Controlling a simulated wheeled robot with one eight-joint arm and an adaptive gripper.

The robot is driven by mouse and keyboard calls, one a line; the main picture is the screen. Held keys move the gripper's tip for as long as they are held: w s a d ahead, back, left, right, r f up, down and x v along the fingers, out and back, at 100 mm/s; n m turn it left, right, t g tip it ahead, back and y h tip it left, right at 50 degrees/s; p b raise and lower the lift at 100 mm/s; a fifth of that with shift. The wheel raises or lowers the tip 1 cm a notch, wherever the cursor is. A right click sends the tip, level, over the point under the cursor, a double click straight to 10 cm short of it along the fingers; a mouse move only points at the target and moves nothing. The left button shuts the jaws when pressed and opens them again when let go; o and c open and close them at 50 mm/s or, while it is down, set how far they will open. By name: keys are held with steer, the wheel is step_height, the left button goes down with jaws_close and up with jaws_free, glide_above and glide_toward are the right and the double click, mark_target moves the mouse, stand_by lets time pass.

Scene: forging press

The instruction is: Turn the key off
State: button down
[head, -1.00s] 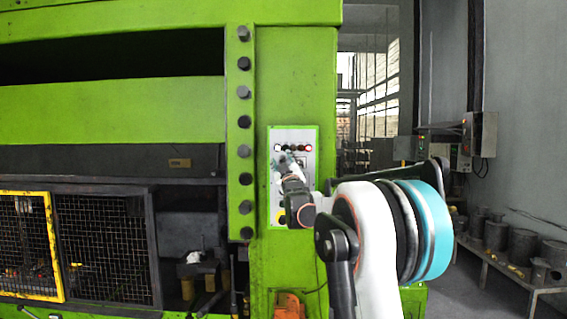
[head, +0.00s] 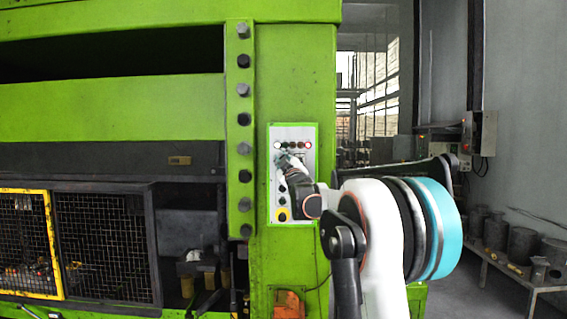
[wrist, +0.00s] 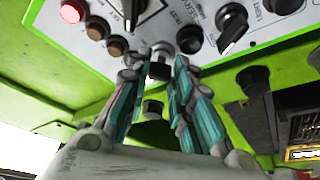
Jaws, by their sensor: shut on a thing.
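The control panel (head: 310,150) is a pale plate with a green border on the green press column. My gripper (head: 286,161) is at its upper left part and hides some of it. In the wrist view my gripper (wrist: 162,65) has its fingertips close together at the panel face. They are shut on a small dark piece, which appears to be the key (wrist: 158,71). The fingers hide part of it, and its turn angle is hard to tell.
Close by are a black selector knob (wrist: 234,26), a round black knob (wrist: 190,39), a lit red lamp (wrist: 72,11) and dim brown lamps (wrist: 97,28). A yellow-ringed button (head: 282,214) sits low on the panel. A bench with metal parts (head: 520,242) stands at right.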

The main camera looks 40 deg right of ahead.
steer(key=shift+s+d+r+n+g+y, duration=0.1)
steer(key=shift+n+g+y, duration=0.4)
steer(key=shift+n, duration=1.25)
steer(key=shift+w+r+n+g+y, duration=0.25)
steer(key=shift+n+y, duration=0.45)
steer(key=shift+n, duration=1.1)
steer(key=shift+s+d+n+g+y, duration=0.1)
steer(key=shift+s+n+g+y, duration=0.3)
steer(key=shift+n, duration=1.35)
steer(key=shift+w+a, duration=0.1)
steer(key=shift+w, duration=0.05)
steer(key=c, duration=1.4)
jaws_free()
steer(key=shift+w, duration=0.1)
steer(key=v, duration=1.2)
steer(key=shift+r, duration=0.1)
